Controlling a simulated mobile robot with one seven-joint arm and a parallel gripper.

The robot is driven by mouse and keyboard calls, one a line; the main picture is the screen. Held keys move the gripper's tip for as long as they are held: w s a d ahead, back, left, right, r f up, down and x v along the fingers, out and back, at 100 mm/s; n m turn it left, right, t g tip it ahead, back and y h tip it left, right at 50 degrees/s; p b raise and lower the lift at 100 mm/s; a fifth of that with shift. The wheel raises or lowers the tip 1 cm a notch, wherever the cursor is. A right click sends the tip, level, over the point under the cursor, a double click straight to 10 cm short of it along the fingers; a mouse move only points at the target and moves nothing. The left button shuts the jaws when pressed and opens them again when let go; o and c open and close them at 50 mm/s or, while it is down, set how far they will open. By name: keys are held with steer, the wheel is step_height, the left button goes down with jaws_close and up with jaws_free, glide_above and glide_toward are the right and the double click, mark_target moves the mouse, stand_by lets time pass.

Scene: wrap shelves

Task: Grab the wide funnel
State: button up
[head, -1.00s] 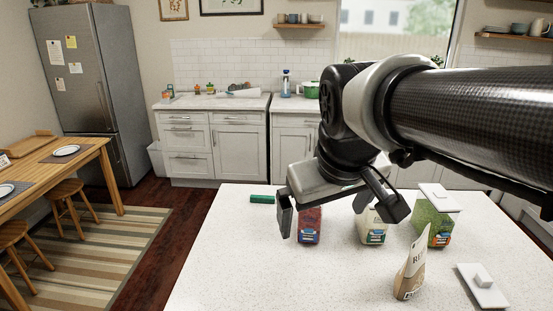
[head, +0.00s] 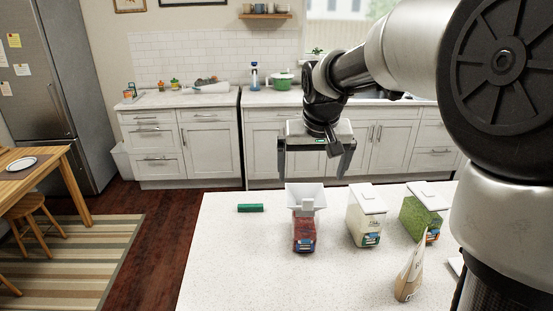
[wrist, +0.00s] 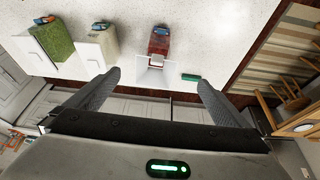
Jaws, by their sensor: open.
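The wide funnel (head: 306,196) is white with a broad square mouth. It sits on top of a clear container with red contents (head: 304,232) on the white counter. In the wrist view the funnel (wrist: 154,74) shows between my fingertips in the picture, with its open mouth visible. My gripper (head: 314,168) is open and empty, with fingers pointing down. In the head view it appears above and behind the funnel, apart from it. Both fingers also show in the wrist view (wrist: 159,82).
A container with white contents (head: 366,217) and one with green contents (head: 423,213) stand to the right, both lidded. A paper bag (head: 409,274) stands at the front right. A green block (head: 250,208) lies left of the funnel. The counter's front left (head: 235,270) is clear.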

mark_target(308, 200)
steer(key=x, duration=1.2)
steer(key=shift+w+d+f+p, duration=0.25)
steer(key=shift+w+f+p, duration=0.05)
steer(key=shift+p, duration=0.05)
steer(key=x, duration=0.5)
steer(key=shift+w+p, duration=0.25)
steer(key=shift+p, duration=0.15)
steer(key=shift+r, duration=0.1)
steer(key=shift+c, duration=0.3)
steer(key=c, duration=0.6)
